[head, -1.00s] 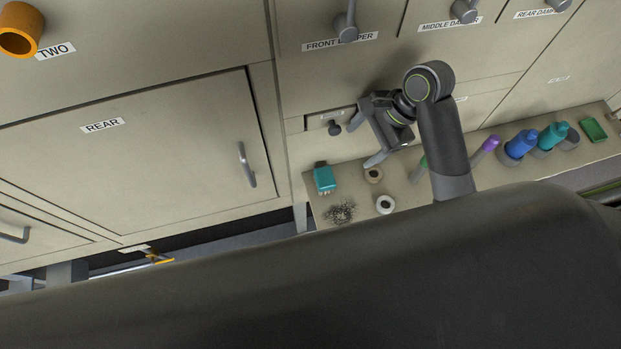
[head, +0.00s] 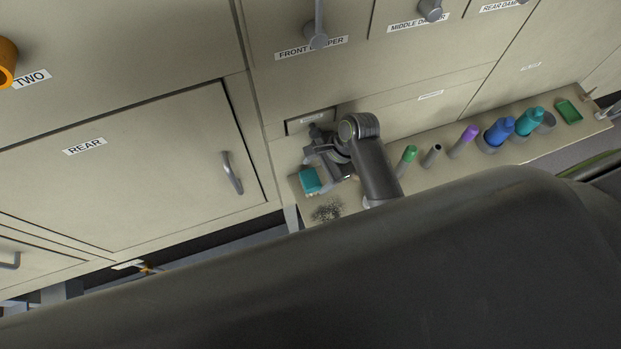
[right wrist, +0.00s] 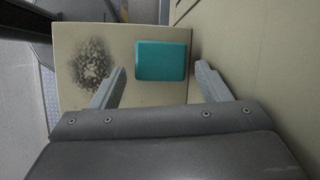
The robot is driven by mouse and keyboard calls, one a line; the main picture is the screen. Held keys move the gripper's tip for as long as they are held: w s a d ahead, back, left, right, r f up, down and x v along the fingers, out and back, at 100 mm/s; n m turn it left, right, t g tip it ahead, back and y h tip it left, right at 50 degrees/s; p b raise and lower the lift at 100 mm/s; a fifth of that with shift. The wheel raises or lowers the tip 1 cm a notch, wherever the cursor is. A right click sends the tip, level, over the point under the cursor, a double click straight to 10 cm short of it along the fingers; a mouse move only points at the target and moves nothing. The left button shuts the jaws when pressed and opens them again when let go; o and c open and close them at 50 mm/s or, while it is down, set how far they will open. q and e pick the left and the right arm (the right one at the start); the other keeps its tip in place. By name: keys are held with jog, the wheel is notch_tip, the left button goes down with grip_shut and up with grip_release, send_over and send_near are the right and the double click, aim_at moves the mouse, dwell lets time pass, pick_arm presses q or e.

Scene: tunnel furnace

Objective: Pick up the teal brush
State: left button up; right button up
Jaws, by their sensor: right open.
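The teal brush (head: 309,180) lies near the left end of the narrow shelf (head: 351,208). In the right wrist view the teal brush (right wrist: 161,60) is a rounded teal block, just beyond the fingertips and between their lines. My right gripper (head: 325,172) is beside the brush in the head view, partly hiding its right side. In the right wrist view the right gripper (right wrist: 160,72) is open, with a finger on either side and nothing held. Whether a finger touches the brush I cannot tell. My left gripper is not in view.
A patch of dark specks (head: 327,211) lies beside the brush. Green (head: 407,155), purple (head: 464,140), blue (head: 499,131) and teal (head: 530,121) items stand farther right, with a green tray (head: 568,111) at the end. The cabinet front (head: 290,90) rises directly behind the shelf.

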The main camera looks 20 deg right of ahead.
aim_at(313, 178)
jog(key=shift+x, duration=1.5)
jog(key=shift+a, duration=0.1)
jog(key=shift+c, duration=0.3)
jog(key=c, duration=0.8)
